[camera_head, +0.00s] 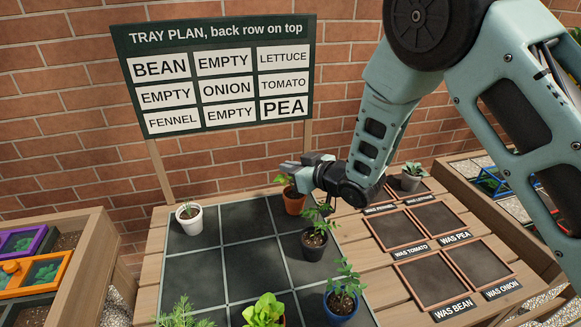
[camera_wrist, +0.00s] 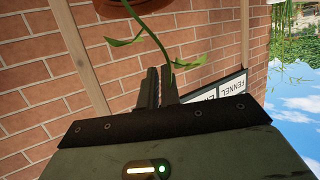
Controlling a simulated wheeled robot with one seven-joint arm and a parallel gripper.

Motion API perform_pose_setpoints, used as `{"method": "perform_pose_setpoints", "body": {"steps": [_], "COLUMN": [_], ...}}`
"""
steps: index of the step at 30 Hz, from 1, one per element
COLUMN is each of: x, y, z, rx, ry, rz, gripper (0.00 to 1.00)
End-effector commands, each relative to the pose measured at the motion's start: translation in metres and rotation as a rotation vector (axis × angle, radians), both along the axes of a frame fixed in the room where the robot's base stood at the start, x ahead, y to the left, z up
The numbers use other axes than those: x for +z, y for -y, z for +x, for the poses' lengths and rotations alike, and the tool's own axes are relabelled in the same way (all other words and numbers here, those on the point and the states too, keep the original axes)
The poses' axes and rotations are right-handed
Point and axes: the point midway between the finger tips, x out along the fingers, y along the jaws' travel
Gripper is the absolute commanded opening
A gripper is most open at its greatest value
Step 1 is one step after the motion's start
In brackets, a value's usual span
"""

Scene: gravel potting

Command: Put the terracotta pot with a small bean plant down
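The terracotta pot (camera_head: 293,203) appears to stand upright in the back right cell of the dark tray (camera_head: 194,272). Its small green plant rises beside my gripper (camera_head: 289,166). In the wrist view, part of the pot's rim (camera_wrist: 135,6) shows at the top edge, and a thin stem (camera_wrist: 156,42) with leaves passes close by my fingertips (camera_wrist: 160,70). The fingers lie close together with only a narrow gap. They look apart from the pot's rim, and I see nothing clearly between them.
A white pot (camera_head: 189,220) stands back left. A dark pot (camera_head: 314,246) stands middle right, and a blue pot (camera_head: 341,306) front right. Lettuce (camera_head: 264,312) and a feathery plant (camera_head: 182,315) are in front. A plan board (camera_head: 297,35) stands behind. The tray's centre looks clear.

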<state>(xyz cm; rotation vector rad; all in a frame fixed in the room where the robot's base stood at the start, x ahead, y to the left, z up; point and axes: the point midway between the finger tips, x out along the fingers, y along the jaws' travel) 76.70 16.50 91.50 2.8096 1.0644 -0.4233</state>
Motion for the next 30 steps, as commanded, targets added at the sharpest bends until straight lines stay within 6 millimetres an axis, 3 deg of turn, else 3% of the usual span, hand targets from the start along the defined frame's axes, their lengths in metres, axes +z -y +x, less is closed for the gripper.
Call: {"method": "perform_pose_setpoints", "body": {"steps": [7,9,10,21,30], "x": [-0.004,-0.002,-0.002,0.002,0.017], "y": [0.0,0.0,0.0,0.001,0.038], "z": [0.0,0.0,0.0,-0.001,-0.041], "rx": [0.0,0.0,0.0,0.0,-0.003], "ry": [0.001,0.0,0.0,0.0,-0.001], "rz": [0.001,0.0,0.0,0.0,0.001], "gripper": [0.0,0.24,0.27,0.27,0.27]}}
